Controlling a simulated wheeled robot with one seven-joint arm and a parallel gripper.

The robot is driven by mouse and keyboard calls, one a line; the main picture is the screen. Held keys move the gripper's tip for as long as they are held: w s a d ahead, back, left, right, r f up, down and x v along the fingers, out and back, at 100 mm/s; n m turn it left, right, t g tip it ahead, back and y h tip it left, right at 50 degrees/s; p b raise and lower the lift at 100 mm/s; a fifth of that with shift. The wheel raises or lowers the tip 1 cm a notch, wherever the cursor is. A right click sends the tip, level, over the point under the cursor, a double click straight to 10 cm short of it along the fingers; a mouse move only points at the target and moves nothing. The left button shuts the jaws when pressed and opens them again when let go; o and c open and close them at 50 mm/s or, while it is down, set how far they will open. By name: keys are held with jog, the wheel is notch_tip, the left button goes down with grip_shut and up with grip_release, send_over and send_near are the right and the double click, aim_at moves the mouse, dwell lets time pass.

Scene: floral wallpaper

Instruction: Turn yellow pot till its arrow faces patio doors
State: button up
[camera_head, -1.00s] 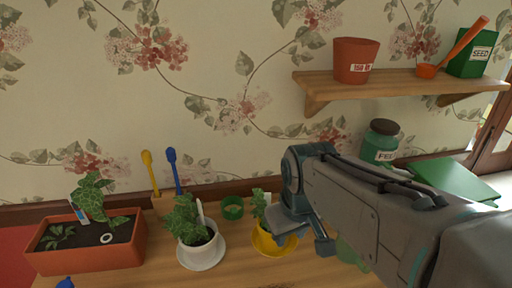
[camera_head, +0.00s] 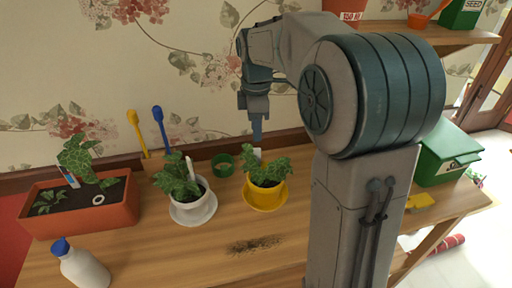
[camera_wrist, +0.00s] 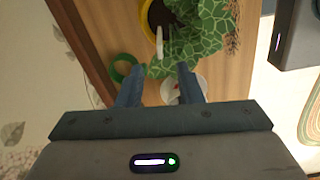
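The yellow pot (camera_head: 264,201) with a leafy plant stands upright on its yellow saucer on the wooden table, right of the white pot (camera_head: 193,208). A white label stands in its soil. No arrow shows on the side I see. My gripper (camera_head: 257,138) points down just above and behind the yellow pot's plant, apart from the pot. In the wrist view my gripper (camera_wrist: 160,67) has its two blue fingers spread with nothing held. The yellow pot's rim (camera_wrist: 148,22) and leaves lie beyond the fingertips there. The patio doors (camera_head: 492,65) are at the right edge.
A green ring (camera_head: 223,165) sits behind the pots. An orange planter (camera_head: 80,213) and a white bottle (camera_head: 83,268) are at left. Spilled soil (camera_head: 255,244) lies in front. A green box (camera_head: 445,155) stands at right, and a shelf (camera_head: 450,36) above.

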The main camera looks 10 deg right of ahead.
send_over(256, 175)
jog(key=f, duration=1.1)
jog(key=shift+w+d, duration=0.1)
jog(key=shift+w, duration=0.1)
grip_shut()
